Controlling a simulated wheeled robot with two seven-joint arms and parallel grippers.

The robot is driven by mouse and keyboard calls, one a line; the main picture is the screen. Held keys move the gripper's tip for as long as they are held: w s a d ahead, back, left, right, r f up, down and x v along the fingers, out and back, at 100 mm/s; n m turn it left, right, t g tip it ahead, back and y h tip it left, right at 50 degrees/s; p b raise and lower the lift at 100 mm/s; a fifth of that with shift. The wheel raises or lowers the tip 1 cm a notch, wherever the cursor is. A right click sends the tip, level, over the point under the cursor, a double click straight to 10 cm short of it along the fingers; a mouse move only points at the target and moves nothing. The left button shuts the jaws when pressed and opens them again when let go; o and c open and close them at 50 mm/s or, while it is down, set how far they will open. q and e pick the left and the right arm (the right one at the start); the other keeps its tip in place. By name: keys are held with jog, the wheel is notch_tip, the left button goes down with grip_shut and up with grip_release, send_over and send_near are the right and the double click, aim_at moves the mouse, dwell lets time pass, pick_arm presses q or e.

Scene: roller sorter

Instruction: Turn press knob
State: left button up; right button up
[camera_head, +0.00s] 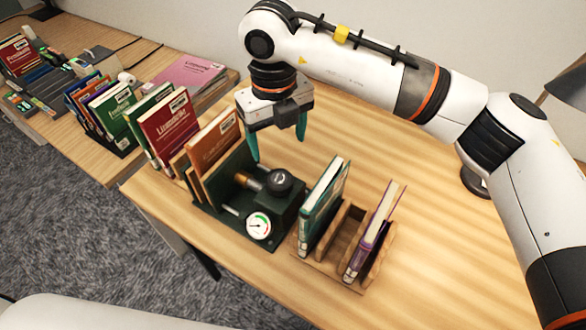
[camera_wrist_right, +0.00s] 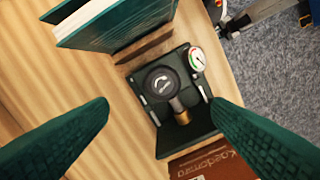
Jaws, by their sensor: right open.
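The press (camera_head: 258,200) is a dark green unit on the wooden table, with a black round knob (camera_head: 279,180) on top, a brass fitting beside it and a white dial gauge (camera_head: 258,226) on its front. In the right wrist view the knob (camera_wrist_right: 162,84) shows a white curved arrow, and the gauge (camera_wrist_right: 197,59) is to its upper right. My right gripper (camera_head: 277,148) is open and empty, above and behind the press. Its two green fingers (camera_wrist_right: 165,140) are spread, apart from the knob. My left gripper is not in view.
A wooden rack (camera_head: 330,262) with a green book (camera_head: 323,205) and a purple book (camera_head: 373,232) stands close to the right of the press. Brown books (camera_head: 212,150) stand close on its left.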

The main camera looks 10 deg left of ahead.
jog(key=p, duration=0.2)
send_over(279, 178)
notch_tip(279, 178, down, 4)
jog(key=shift+s+f, duration=0.1)
jog(key=shift+f, duration=0.05)
notch_tip(279, 178, down, 6)
jog(key=shift+r+p, duration=0.15)
jog(key=shift+p, duration=0.65)
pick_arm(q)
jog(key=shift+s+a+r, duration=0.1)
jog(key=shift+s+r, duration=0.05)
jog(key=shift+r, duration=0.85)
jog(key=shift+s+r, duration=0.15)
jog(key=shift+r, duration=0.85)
pick_arm(e)
jog(key=shift+f, duration=0.7)
jog(key=c, duration=1)
jog(key=shift+o, duration=0.2)
jog(key=shift+f+n+b, duration=0.15)
jog(key=shift+n+b, duration=0.25)
jog(key=shift+b, duration=0.3)
jog(key=n+b, duration=0.8)
jog(key=b, duration=0.4)
jog(key=shift+w, duration=0.2)
pick_arm(q)
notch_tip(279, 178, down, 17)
jog(key=b, duration=0.3)
pick_arm(e)
jog(key=shift+r+n, duration=0.2)
jog(key=shift+n, duration=1.6)
